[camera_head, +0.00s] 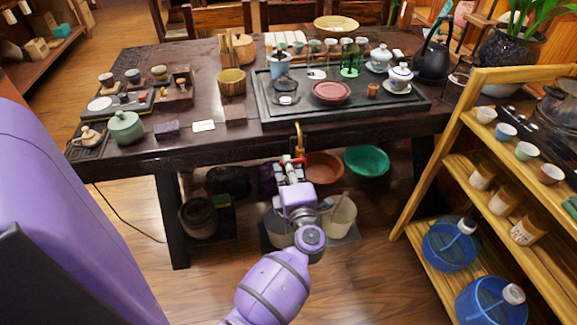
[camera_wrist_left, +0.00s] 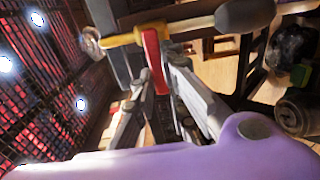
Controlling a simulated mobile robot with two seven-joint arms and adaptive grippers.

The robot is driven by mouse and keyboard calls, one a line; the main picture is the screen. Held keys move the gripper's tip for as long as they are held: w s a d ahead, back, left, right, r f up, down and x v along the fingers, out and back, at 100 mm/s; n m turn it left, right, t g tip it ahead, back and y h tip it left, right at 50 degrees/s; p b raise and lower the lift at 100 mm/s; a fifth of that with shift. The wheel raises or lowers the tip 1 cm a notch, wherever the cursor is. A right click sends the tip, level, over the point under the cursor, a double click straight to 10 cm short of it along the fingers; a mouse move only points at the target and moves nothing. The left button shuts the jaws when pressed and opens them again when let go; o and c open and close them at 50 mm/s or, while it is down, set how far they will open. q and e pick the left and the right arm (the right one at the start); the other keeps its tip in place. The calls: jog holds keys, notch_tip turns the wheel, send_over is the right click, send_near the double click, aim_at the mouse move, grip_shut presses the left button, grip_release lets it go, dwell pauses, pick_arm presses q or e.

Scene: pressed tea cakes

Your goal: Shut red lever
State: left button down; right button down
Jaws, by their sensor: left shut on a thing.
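A brass tap (camera_head: 299,141) hangs at the front edge of the dark tea table (camera_head: 205,150). Its red lever (camera_head: 285,160) shows as a small red spot at my left gripper (camera_head: 290,165) in the head view. In the left wrist view the red lever (camera_wrist_left: 155,60) stands between the grey fingers of my left gripper (camera_wrist_left: 157,75), which is shut on it. The brass part of the tap (camera_wrist_left: 128,38) runs just behind the lever there. The fingers partly cover the lever's lower end. My right gripper is not in view.
Below the table stand a terracotta basin (camera_head: 325,168), a green basin (camera_head: 367,161) and a pale bucket (camera_head: 341,216). A wooden shelf (camera_head: 425,185) with cups and blue containers stands at the right. A tea tray (camera_head: 420,103) with teaware lies on the table. Floor is free at the left.

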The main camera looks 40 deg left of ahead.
pick_arm(q)
jog(key=c, duration=1.8)
grip_release()
jog(key=shift+o, duration=0.2)
jog(key=v, duration=1.2)
jog(key=shift+s, duration=0.1)
